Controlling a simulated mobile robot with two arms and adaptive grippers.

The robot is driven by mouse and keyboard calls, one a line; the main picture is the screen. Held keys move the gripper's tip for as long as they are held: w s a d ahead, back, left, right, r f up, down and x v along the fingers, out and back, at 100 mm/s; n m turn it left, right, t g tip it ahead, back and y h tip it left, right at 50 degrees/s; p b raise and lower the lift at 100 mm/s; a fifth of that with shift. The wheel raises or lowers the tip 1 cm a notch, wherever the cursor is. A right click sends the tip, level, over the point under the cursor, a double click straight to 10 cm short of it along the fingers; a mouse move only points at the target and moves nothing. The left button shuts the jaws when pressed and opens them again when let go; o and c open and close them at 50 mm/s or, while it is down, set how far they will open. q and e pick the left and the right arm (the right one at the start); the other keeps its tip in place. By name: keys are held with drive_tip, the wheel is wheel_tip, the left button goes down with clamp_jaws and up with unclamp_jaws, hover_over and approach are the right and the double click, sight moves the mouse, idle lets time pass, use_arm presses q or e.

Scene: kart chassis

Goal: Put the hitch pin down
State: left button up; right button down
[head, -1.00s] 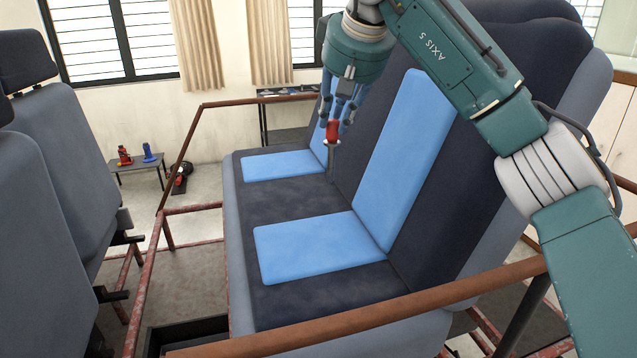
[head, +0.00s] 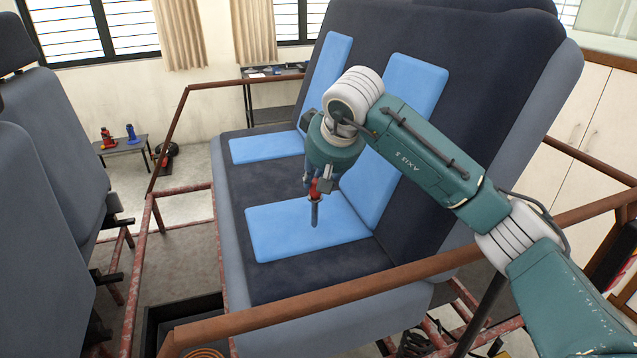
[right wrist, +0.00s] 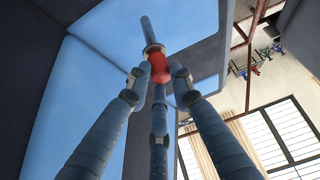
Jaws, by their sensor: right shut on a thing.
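The hitch pin (head: 315,212) has a red grip and a grey metal shaft. My right gripper (head: 313,184) is shut on its red part and holds it upright, shaft down, over the front light-blue pad of the dark seat (head: 270,287). The head view does not clearly show whether the shaft's tip touches the pad. In the right wrist view the fingers (right wrist: 158,78) close around the red grip (right wrist: 159,68), and the shaft (right wrist: 148,30) points away from them. My left gripper is not in view.
A brown rail (head: 330,322) crosses in front of the seat. Other seats (head: 45,220) stand at the left. A small table (head: 122,146) with a red and a blue item stands behind. The seat's dark middle cushion (head: 265,183) is clear.

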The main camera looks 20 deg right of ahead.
sight(319, 200)
drive_tip(key=shift+w+d+f, duration=0.1)
drive_tip(key=shift+f, duration=0.5)
drive_tip(key=shift+w+d+f, duration=0.1)
drive_tip(key=shift+f, duration=0.5)
drive_tip(key=shift+s+a, duration=0.15)
drive_tip(key=shift+f, duration=0.3)
drive_tip(key=c, duration=1.5)
unclamp_jaws()
